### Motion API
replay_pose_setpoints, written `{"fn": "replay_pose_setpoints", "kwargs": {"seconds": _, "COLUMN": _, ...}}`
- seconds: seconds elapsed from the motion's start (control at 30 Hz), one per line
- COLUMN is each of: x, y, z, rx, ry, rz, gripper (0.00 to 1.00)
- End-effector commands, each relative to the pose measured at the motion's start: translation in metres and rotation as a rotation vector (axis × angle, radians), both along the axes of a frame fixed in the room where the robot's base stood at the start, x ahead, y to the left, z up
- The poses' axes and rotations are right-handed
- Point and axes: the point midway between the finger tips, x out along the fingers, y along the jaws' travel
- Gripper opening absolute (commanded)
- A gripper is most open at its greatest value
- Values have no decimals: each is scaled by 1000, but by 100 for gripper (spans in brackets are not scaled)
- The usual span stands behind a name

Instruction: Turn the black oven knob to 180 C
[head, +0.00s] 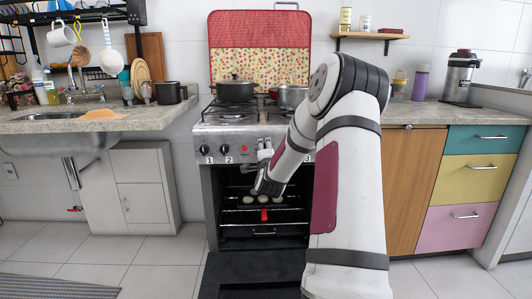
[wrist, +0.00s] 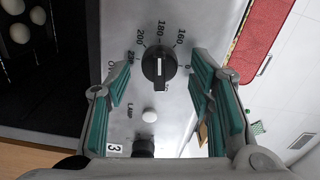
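The black oven knob (wrist: 159,67) sits on the steel control panel, with printed numbers around it. A white line on the knob runs roughly up and down in the wrist view, in line with the 180 print (wrist: 162,30). I cannot tell which end is the pointer. My gripper (wrist: 161,73) is open, its green-padded fingers on either side of the knob with gaps showing. I cannot tell how far the fingertips are from the panel. In the head view my gripper (head: 265,153) is at the stove front, and this knob is hidden behind it.
The oven door (head: 250,275) hangs open below, with round pale items (head: 263,198) on a rack inside. A white lamp button (wrist: 149,115) and another black knob (wrist: 143,147) are near in the wrist view. Pots (head: 236,89) stand on the stove top.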

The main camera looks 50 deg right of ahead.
Motion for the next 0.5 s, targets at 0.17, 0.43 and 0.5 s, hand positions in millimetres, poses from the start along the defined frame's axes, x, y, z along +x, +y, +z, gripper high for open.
{"fn": "replay_pose_setpoints", "kwargs": {"seconds": 0.17, "x": -3, "y": 4, "z": 0, "rx": 0, "ry": 0, "rz": 1, "gripper": 48}}
{"fn": "replay_pose_setpoints", "kwargs": {"seconds": 0.43, "x": -32, "y": 39, "z": 0, "rx": 0, "ry": 4, "rz": 2, "gripper": 48}}
{"fn": "replay_pose_setpoints", "kwargs": {"seconds": 0.5, "x": -42, "y": 50, "z": 0, "rx": 0, "ry": 2, "rz": 1, "gripper": 48}}
